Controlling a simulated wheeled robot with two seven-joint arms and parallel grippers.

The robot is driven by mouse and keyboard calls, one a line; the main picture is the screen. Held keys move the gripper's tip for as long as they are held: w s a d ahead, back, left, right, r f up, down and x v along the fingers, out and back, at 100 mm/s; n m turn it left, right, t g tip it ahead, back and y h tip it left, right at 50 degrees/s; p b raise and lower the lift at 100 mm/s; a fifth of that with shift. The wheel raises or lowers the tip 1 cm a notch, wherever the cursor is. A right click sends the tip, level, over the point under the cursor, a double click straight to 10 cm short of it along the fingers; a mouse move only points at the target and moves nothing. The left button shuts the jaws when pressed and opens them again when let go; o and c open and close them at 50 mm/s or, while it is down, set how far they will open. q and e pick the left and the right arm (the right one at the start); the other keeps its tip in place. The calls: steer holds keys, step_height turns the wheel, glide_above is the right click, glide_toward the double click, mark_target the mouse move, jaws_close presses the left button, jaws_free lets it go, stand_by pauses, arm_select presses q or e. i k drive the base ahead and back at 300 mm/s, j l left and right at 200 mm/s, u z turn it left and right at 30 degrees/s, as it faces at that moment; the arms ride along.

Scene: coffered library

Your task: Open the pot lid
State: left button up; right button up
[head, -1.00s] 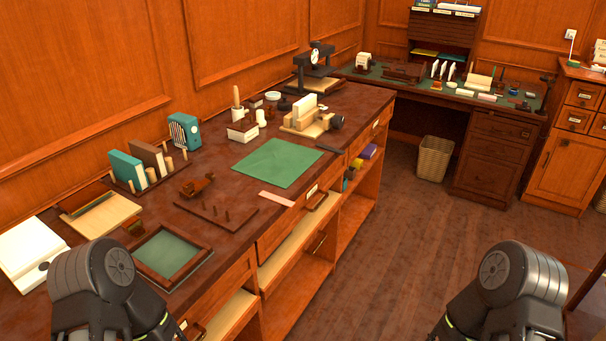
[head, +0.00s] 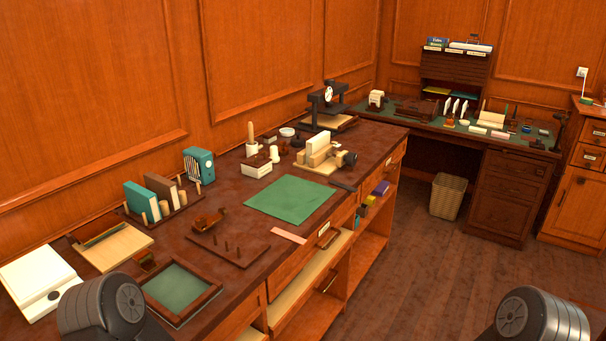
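I cannot make out a pot with a lid in the head view. The nearest pot-like things are a small white holder (head: 252,148) with an upright rod and a small white round dish (head: 287,132), both toward the back of the long wooden bench (head: 232,190). Neither shows a clear lid. Only dark rounded parts of my two arms show, at the bottom left and bottom right. Both grippers are out of the picture.
A second desk (head: 490,150) stands at the back right. A wastebasket (head: 447,195) stands on the open floor (head: 420,270).

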mark_target(256, 161)
steer(key=i+l+u, duration=0.15)
steer(key=l, duration=0.25)
steer(key=i+l+u, duration=0.1)
steer(key=i+l, duration=0.25)
steer(key=i+l+u, duration=0.15)
steer(key=l, duration=0.4)
steer(key=i+l+u, duration=0.1)
steer(key=i+l, duration=0.15)
steer(key=l, duration=0.2)
steer(key=i+l+u, duration=0.15)
steer(key=l, duration=0.35)
steer(key=i+l+u, duration=0.15)
steer(key=l, duration=0.35)
steer(key=i+l+u, duration=0.1)
steer(key=l, duration=0.45)
steer(key=i+l+u, duration=0.15)
steer(key=l, duration=0.35)
